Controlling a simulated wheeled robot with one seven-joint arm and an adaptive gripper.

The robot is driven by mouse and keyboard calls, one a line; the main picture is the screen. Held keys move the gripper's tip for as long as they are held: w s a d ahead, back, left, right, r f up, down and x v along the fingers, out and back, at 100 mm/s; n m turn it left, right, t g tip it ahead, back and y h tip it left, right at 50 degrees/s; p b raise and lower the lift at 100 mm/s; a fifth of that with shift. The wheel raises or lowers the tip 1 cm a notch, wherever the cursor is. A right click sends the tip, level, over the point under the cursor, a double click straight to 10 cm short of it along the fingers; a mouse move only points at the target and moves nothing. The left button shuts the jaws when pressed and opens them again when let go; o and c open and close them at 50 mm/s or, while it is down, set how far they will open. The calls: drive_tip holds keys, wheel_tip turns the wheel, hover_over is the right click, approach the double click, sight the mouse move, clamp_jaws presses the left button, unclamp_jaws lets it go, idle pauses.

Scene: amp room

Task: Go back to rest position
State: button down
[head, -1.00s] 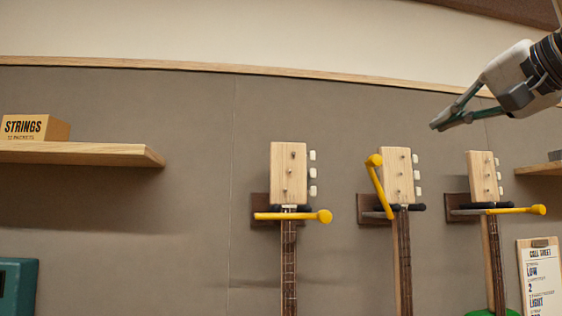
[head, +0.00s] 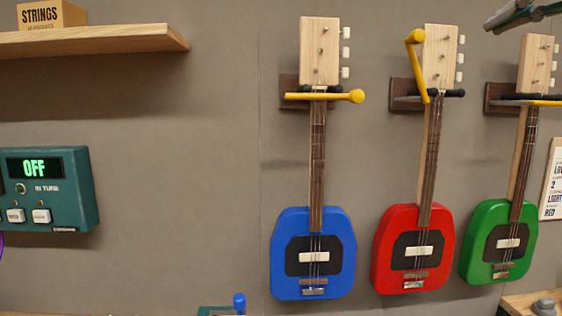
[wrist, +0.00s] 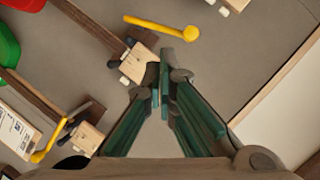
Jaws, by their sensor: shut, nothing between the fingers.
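My gripper (wrist: 162,85) is shut and empty in the wrist view, its green fingers brought together in front of the grey wall. In the head view only the fingers of my gripper (head: 520,14) show at the top right corner, above the green guitar's headstock. It looks apart from the guitars. Three guitars hang on the wall: a blue guitar (head: 284,255), a red guitar (head: 391,250) and a green guitar (head: 480,240). The yellow bar (head: 325,96) at the blue guitar lies level across its neck. The yellow bar (head: 417,62) at the red guitar stands raised.
A wooden shelf (head: 110,40) with a strings box (head: 68,14) is at upper left. A teal tuner box (head: 70,190) reading OFF is below it. A clipboard (head: 553,190) hangs at the right edge. The wall between tuner and blue guitar is bare.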

drive_tip(key=s+a+f+n+g+p, duration=0.1)
drive_tip(key=s+a+f+g, duration=0.15)
drive_tip(key=f, duration=0.45)
drive_tip(key=s+a+f+n+g+p, duration=0.1)
drive_tip(key=s+a+f+g, duration=0.1)
drive_tip(key=a+f, duration=0.3)
drive_tip(key=s+a+f+n+g+p, duration=0.1)
drive_tip(key=s+a+f+n+g, duration=0.15)
drive_tip(key=f, duration=0.55)
drive_tip(key=s+f+n+g+h+p, duration=0.2)
drive_tip(key=s+f+n+g+h, duration=0.1)
drive_tip(key=s+f, duration=0.8)
wheel_tip(320, 180, down, 4)
drive_tip(key=shift+s+a+f+h+p, duration=0.1)
drive_tip(key=shift+s+a+h+p, duration=0.15)
drive_tip(key=shift+a+h+p, duration=0.3)
